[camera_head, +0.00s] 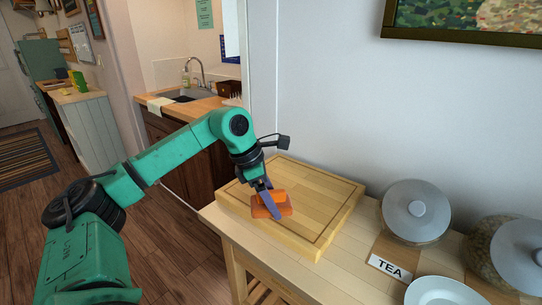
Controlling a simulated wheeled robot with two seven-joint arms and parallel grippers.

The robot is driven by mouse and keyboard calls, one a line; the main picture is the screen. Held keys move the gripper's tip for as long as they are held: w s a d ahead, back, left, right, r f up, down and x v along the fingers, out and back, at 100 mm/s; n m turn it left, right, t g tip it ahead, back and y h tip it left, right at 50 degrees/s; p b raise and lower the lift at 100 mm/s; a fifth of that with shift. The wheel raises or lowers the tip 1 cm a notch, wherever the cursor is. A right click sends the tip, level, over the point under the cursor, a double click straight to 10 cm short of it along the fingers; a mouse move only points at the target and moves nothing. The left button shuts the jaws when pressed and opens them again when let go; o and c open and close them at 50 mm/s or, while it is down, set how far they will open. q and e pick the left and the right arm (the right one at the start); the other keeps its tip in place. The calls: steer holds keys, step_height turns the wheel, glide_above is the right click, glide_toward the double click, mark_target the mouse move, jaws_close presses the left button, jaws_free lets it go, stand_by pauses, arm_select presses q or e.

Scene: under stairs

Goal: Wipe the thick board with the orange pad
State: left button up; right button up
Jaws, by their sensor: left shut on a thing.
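The thick board (318,201) is a light wooden slab with a groove along its edge, lying flat on the wooden table. The orange pad (284,207) is over the left part of the board's top. My left gripper (270,205) points down at the board and is shut on the orange pad, with a bluish finger across the pad's front. Whether the pad's underside touches the board is hard to tell. My right gripper is not in view.
The wooden table (352,254) stands against a pale wall. The table's left edge is close to the board.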

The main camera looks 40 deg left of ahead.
mark_target(275, 191)
arm_select(q)
steer(key=shift+r+p, duration=0.3)
steer(key=shift+r, duration=0.4)
step_height(275, 191, up, 2)
steer(key=shift+s+r+p, duration=0.15)
steer(key=shift+r+p, duration=0.05)
steer(key=shift+p, duration=0.7)
steer(key=shift+r+p, duration=0.4)
steer(key=shift+r, duration=0.1)
